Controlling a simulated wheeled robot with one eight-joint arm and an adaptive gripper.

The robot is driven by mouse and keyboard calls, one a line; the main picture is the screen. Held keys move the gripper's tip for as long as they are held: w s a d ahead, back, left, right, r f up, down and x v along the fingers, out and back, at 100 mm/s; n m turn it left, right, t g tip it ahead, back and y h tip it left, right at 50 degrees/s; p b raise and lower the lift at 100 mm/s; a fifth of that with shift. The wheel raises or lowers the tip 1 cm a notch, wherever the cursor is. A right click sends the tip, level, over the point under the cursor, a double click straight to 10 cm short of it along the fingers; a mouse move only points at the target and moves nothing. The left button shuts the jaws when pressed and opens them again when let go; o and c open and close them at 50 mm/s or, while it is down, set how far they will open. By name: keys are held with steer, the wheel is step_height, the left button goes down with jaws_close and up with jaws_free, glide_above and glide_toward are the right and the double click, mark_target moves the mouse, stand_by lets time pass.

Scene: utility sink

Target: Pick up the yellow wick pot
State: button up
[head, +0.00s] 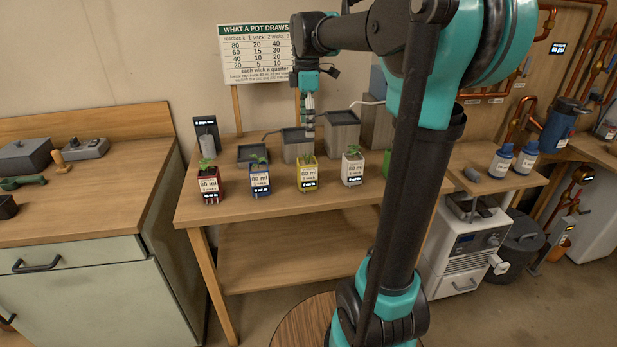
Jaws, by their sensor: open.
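The yellow wick pot (308,178) stands upright on the wooden table in the head view, with a small green plant and a white label reading 80 ml, 1 wick. It is in a row between the blue pot (259,182) and the white pot (352,169). My gripper (310,126) hangs above and behind the yellow pot, pointing down. It is open and apart from the pot, with nothing seen between its fingers. The fingers look small and overlap the grey blocks behind.
A red pot (209,187) stands at the row's left end. A green pot (387,163) is partly hidden by my arm. The table's front strip (290,207) is clear.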

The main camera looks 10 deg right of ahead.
mark_target(307, 162)
step_height(307, 162, down, 11)
steer(key=shift+s+a+f, duration=0.1)
steer(key=shift+f, duration=2.9)
steer(key=c, duration=1.4)
